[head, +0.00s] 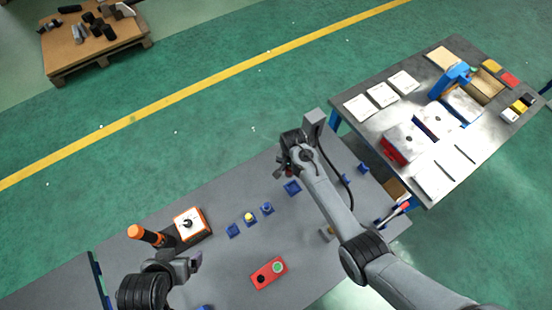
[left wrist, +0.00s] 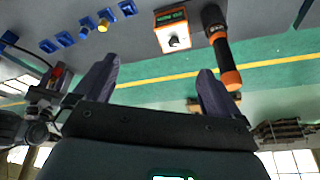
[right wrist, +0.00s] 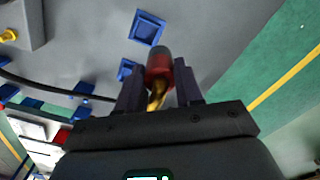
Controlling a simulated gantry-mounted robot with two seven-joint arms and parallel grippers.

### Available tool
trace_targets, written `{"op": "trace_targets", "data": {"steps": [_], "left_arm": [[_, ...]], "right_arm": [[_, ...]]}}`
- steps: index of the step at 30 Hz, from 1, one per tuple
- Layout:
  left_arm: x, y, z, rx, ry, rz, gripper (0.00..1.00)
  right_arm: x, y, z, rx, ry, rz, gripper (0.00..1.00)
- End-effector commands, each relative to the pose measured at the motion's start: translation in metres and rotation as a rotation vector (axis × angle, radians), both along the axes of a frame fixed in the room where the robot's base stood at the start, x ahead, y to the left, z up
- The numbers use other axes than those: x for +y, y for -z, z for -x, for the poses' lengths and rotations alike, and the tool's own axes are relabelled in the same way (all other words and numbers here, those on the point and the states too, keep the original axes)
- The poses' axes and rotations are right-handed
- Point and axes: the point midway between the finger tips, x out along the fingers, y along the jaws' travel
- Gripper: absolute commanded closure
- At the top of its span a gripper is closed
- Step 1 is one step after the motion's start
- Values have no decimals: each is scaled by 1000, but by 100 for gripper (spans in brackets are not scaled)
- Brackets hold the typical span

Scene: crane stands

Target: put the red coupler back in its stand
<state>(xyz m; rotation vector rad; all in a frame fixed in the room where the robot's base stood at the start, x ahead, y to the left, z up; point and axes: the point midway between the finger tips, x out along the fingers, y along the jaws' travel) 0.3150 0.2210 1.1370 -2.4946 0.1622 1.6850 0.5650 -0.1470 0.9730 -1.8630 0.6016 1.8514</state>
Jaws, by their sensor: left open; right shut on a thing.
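My right gripper (right wrist: 160,90) is shut on the red coupler (right wrist: 159,62), a red, dark-tipped piece with a brass part between the fingers. It is held above the grey table. A small bit of the red coupler shows in the head view (head: 278,173). An empty-looking blue square stand (right wrist: 147,28) lies beyond the coupler in the right wrist view, with another blue stand (right wrist: 124,68) partly hidden by the finger. My left gripper (left wrist: 153,82) is open and empty near the table's front left.
An orange-edged box (head: 190,224), an orange-ended tool (head: 145,234) and a red button box (head: 268,272) are on the table. A black cable (head: 345,185) curves at the right.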

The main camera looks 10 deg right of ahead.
Motion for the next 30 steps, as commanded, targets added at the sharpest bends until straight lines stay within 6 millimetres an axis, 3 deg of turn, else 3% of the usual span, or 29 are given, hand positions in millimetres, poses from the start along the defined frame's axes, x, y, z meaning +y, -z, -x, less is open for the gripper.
{"op": "trace_targets", "data": {"steps": [3,7,19,26,30], "left_arm": [[0,12,17,45,2,-1,2],[0,17,25,65,3,-2,2],[0,17,26,68,3,-2,2],[0,8,25,68,3,-3,2],[0,21,25,68,3,-3,2]], "right_arm": [[-7,11,11,3,7,0,99],[-8,14,15,-1,6,0,99],[-7,15,16,-1,5,-1,99],[-7,13,16,0,4,0,99],[-7,29,16,-1,3,-1,99]]}}
